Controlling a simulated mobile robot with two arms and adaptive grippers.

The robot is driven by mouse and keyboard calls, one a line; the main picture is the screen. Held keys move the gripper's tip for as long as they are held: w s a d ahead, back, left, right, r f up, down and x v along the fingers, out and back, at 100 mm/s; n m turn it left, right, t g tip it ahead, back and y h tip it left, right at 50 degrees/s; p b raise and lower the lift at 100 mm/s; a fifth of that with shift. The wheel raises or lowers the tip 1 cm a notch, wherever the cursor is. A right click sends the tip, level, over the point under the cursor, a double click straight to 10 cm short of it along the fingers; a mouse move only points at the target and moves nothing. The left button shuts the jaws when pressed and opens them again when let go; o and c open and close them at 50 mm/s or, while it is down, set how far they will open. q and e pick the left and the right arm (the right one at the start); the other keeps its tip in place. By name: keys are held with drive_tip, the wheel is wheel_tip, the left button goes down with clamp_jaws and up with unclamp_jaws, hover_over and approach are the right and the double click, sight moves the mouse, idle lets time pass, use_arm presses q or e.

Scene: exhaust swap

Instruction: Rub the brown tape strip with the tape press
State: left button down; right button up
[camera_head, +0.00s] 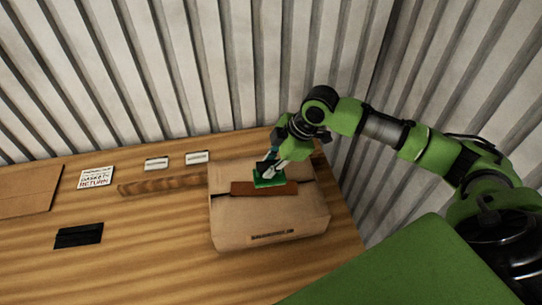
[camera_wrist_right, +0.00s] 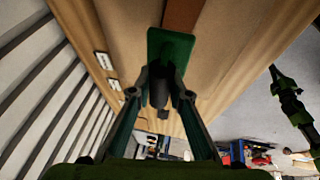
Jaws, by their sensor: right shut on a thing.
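The closed cardboard box (camera_head: 270,217) stands on the wooden table, with the brown tape strip (camera_head: 286,188) across its top. In the right wrist view the strip (camera_wrist_right: 183,14) runs up from the press pad. The green tape press (camera_head: 270,181) lies at the strip's rear edge, covering part of it; contact is hard to judge. My right gripper (camera_head: 272,165) is above the press, shut on its dark handle. In the right wrist view the fingers close around the handle (camera_wrist_right: 160,88) below the green pad (camera_wrist_right: 171,47). My left arm seems to show small at the right there; its jaws are unclear.
A wooden strip (camera_head: 160,186) lies left of the box. Two small white labels (camera_head: 156,163) (camera_head: 197,157), a gasket return sign (camera_head: 96,178) and a black item (camera_head: 79,236) lie further left. A corrugated wall stands close behind. The table's front left is clear.

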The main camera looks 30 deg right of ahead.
sight(271, 162)
drive_tip(key=shift+d+r, duration=0.15)
drive_tip(key=shift+r, duration=1.4)
